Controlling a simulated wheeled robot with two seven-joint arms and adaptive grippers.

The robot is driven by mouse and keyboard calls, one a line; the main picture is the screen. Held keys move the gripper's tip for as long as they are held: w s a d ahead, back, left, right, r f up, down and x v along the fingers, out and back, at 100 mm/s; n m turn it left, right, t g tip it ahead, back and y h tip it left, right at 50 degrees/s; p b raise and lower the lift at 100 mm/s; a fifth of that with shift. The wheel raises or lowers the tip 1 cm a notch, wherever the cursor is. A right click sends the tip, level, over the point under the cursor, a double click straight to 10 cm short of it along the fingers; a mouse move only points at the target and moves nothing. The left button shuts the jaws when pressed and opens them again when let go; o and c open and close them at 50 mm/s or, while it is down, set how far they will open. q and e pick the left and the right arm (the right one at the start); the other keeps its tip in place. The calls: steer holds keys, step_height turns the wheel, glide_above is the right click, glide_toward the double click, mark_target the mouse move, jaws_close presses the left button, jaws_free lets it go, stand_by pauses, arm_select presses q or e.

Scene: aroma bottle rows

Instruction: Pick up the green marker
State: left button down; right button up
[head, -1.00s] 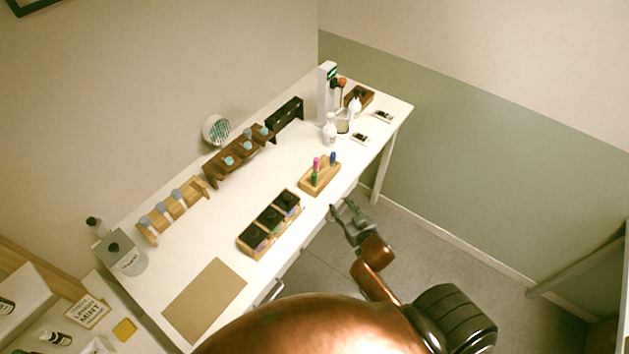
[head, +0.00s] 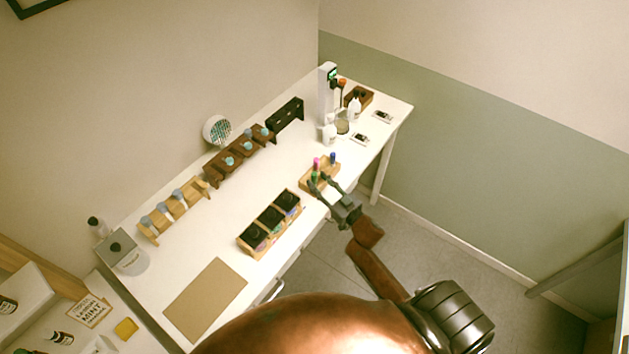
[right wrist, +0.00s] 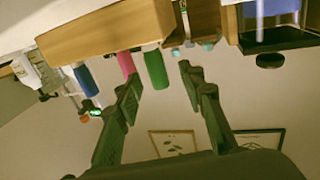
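The green marker (head: 314,176) stands in a wooden marker holder (head: 305,184) near the table's front edge, partly covered by my right gripper (head: 320,183). The right wrist view is upside down. There the green marker (right wrist: 155,68) hangs from the holder (right wrist: 105,30), in the gap between the fingertips of my open right gripper (right wrist: 160,78). No contact is clear. A pink marker (right wrist: 126,63) is beside it, close to one fingertip. A blue marker (right wrist: 85,78) is farther off. My left gripper is not in view.
A wooden box with black-lidded jars (head: 270,217) is left of the holder on the white table (head: 205,225). Dark and light bottle racks (head: 232,158) stand behind. White bottles (head: 329,133) and a dispenser stand at the far right end. The tabletop between jars and racks is clear.

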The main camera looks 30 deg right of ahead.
mark_target(316, 179)
steer(key=w, duration=0.3)
steer(key=shift+w+a, duration=0.1)
steer(key=shift+w, duration=0.05)
jaws_close()
stand_by(0.3)
